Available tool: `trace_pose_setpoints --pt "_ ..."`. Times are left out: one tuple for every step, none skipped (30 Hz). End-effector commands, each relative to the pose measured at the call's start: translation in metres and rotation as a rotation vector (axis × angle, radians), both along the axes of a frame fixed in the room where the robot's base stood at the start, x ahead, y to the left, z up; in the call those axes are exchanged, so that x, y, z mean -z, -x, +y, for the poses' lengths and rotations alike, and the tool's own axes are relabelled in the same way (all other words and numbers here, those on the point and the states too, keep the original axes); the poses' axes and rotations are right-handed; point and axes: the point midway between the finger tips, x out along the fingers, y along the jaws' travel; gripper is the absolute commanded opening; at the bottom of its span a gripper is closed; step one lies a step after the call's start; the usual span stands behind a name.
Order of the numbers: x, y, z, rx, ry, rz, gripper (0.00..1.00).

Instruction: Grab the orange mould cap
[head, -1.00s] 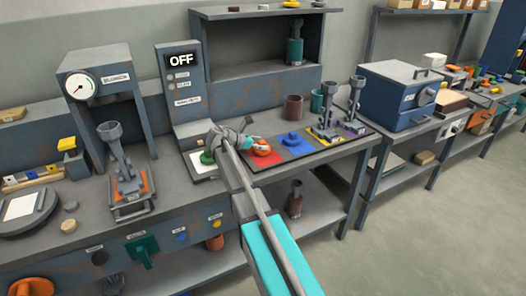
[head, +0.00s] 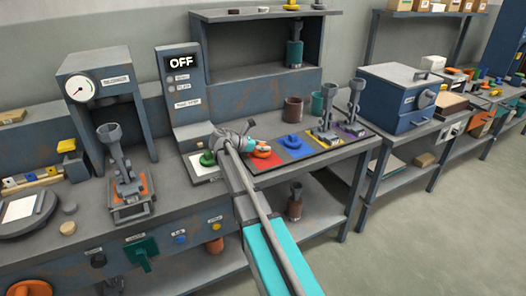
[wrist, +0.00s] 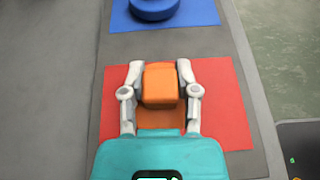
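The orange mould cap (wrist: 160,86) sits on the red mat (wrist: 225,105) in the wrist view. Its raised block lies between the two fingers of my gripper (wrist: 161,76), one on each side. The fingers are apart and very close to the block's sides; whether they touch it is unclear. In the head view the orange cap (head: 262,152) shows on the red mat just right of my gripper (head: 246,143), partly hidden by it.
A blue cap (head: 292,142) sits on the blue mat beside the red one, and a green cap (head: 207,159) on a white mat left of my gripper. Metal tools stand on the yellow and purple mats. The control box (head: 181,88) reading OFF rises behind my gripper.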

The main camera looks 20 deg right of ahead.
Motion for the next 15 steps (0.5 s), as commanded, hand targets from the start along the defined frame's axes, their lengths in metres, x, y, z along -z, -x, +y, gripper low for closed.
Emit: trace_pose_setpoints --pt "0.0001 0.0 0.0 0.0 0.0 0.0 0.21" --pt "0.0001 0.0 0.0 0.0 0.0 0.0 0.15" --pt "0.0001 -0.0001 0.0 0.0 0.0 0.0 0.08" --pt "0.0001 -0.0001 0.0 0.0 0.0 0.0 0.02" --pt "0.0001 -0.0001 0.0 0.0 0.0 0.0 0.0" --pt "0.0 -0.0001 0.0 0.0 0.0 0.0 0.0" --pt "0.0 -0.0001 -0.0001 0.0 0.0 0.0 0.0" --pt "0.0 -0.0001 -0.0001 0.0 0.0 0.0 0.0" --pt "0.0 0.0 -0.0001 0.0 0.0 0.0 0.0" --pt "0.0 0.0 -0.0001 0.0 0.0 0.0 0.0" --pt "0.0 0.0 -0.0001 0.0 0.0 0.0 0.0" --pt "-0.0001 0.0 -0.0001 0.0 0.0 0.0 0.0" --pt "-0.0002 0.0 -0.0001 0.0 0.0 0.0 0.0" --pt "-0.0004 0.0 -0.0002 0.0 0.0 0.0 0.0" --pt "-0.0008 0.0 -0.0001 0.0 0.0 0.0 0.0"
